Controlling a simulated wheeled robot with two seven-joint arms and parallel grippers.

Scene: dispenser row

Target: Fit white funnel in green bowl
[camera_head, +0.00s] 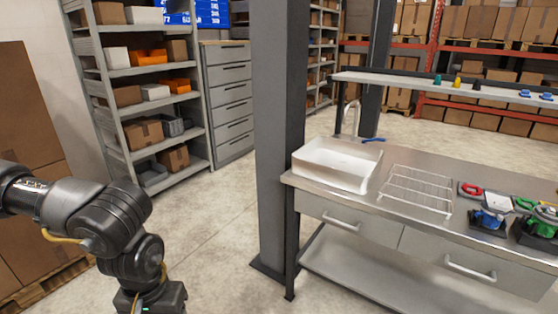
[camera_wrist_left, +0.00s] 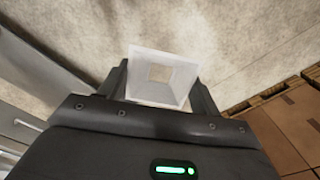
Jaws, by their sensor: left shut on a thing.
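A white square funnel (camera_wrist_left: 160,92) is in the left wrist view, with a square opening through its middle. My left gripper (camera_wrist_left: 163,76) is shut on it, one dark finger on each side. In the head view my left arm comes down at the lower left and its gripper is cut off by the bottom edge. A green bowl-like part (camera_head: 542,223) sits in a black holder at the far right of the steel counter, partly cut off by the picture edge. My left arm is far from it, across the floor. My right gripper is not in view.
A blue part with a white top (camera_head: 490,215) stands beside the green one. A wire rack (camera_head: 416,190) and white sink (camera_head: 337,163) occupy the steel counter (camera_head: 455,170). A grey pillar (camera_head: 279,130) stands at its left end. Bare floor (camera_head: 215,225) lies between arm and counter.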

